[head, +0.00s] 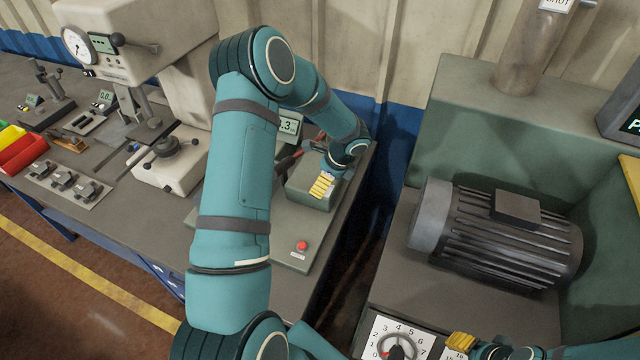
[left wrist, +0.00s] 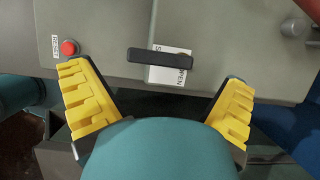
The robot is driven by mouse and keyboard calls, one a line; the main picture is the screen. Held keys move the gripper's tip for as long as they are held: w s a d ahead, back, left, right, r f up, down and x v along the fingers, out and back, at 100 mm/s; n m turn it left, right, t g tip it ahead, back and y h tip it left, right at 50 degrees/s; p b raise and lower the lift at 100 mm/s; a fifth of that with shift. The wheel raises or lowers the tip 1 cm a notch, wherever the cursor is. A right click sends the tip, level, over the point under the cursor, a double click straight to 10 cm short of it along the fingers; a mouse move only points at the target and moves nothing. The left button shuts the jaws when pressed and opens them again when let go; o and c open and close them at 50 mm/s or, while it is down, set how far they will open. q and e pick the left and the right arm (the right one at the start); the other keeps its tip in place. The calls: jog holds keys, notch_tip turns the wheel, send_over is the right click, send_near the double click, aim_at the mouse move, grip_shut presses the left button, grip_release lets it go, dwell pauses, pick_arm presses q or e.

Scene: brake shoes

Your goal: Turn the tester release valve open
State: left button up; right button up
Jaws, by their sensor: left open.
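The tester's release valve shows in the left wrist view as a black bar handle (left wrist: 160,55), lying crosswise over a white label (left wrist: 168,72) that reads OPEN at one end. The handle partly covers the label. My left gripper (left wrist: 158,88) is open, its yellow fingers wide apart to either side of the handle, with nothing held. In the head view my left gripper (head: 322,186) is over the grey-green tester block (head: 306,197), and the handle cannot be made out there. My right gripper (head: 460,343) is at the bottom right edge, only partly visible.
A red reset button (left wrist: 68,47) is near the left finger; it also shows in the head view (head: 302,245). A tester display (head: 289,126) stands behind. A motor (head: 495,235) and a dial (head: 396,350) are at the right. A press (head: 170,160) is left.

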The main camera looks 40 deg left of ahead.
pick_arm(q)
jog(key=shift+x, duration=1.35)
jog(key=shift+c, duration=0.3)
jog(key=c, duration=1.1)
